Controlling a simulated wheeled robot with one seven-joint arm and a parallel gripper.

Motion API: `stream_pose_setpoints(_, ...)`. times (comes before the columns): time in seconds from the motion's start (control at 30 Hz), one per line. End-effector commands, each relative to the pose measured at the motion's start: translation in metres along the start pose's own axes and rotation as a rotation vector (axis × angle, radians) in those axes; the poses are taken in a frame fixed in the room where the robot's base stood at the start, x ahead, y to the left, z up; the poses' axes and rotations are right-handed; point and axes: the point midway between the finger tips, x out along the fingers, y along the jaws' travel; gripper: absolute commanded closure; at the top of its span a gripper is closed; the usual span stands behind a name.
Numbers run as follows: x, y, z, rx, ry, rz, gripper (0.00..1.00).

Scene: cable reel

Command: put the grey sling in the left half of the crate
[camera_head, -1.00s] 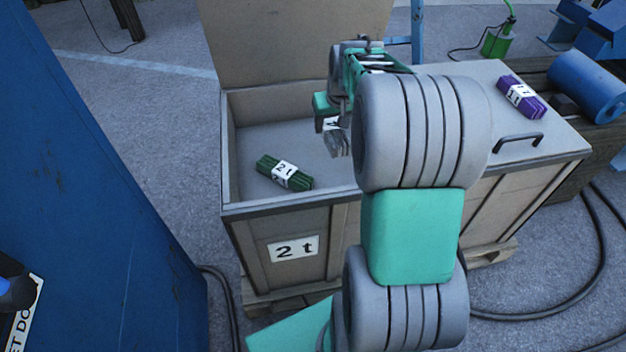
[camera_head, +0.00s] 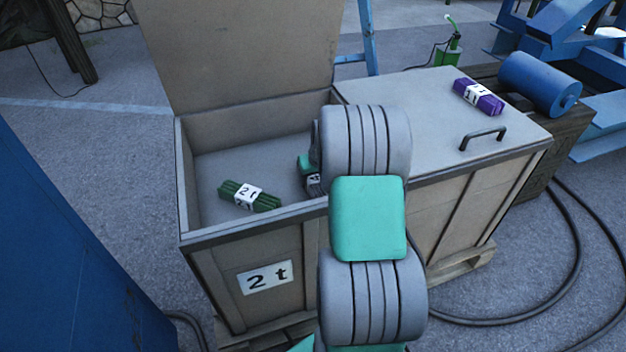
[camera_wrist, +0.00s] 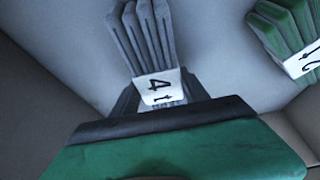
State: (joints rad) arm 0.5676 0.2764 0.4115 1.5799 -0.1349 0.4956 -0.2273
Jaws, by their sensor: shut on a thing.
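The crate (camera_head: 262,224) has its left half open, with the lid raised at the back. The grey sling, with a white "4 t" label, shows in the wrist view (camera_wrist: 146,38) and only in part in the head view (camera_head: 314,183). My gripper (camera_wrist: 156,106) is shut on the grey sling, inside the open left half. In the head view my arm hides most of the gripper and sling. I cannot tell whether the sling touches the crate floor.
A green sling (camera_head: 250,196) labelled "2 t" lies on the crate floor, left of my gripper. A purple sling (camera_head: 478,97) lies on the closed right lid, beyond a black handle (camera_head: 483,137). Clear floor shows behind the green sling.

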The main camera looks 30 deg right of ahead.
Motion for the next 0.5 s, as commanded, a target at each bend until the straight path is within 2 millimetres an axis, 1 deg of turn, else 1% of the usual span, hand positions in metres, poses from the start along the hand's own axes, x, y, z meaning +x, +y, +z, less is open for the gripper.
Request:
stream_pose_setpoints(0.03, -0.0027, 0.0004, -0.0029, -0.001, 0.005, 0.001, 1.00)
stream_pose_setpoints(0.13, -0.0028, 0.0004, -0.0027, 0.000, 0.005, 0.001, 1.00)
stream_pose_setpoints(0.27, 0.0008, 0.0003, -0.0010, 0.000, 0.004, 0.001, 1.00)
stream_pose_setpoints(0.3, 0.0017, 0.0001, 0.0006, 0.000, 0.000, 0.000, 0.46)
stream_pose_setpoints(0.5, 0.0013, 0.0000, 0.0006, 0.000, 0.000, 0.000, 0.29)
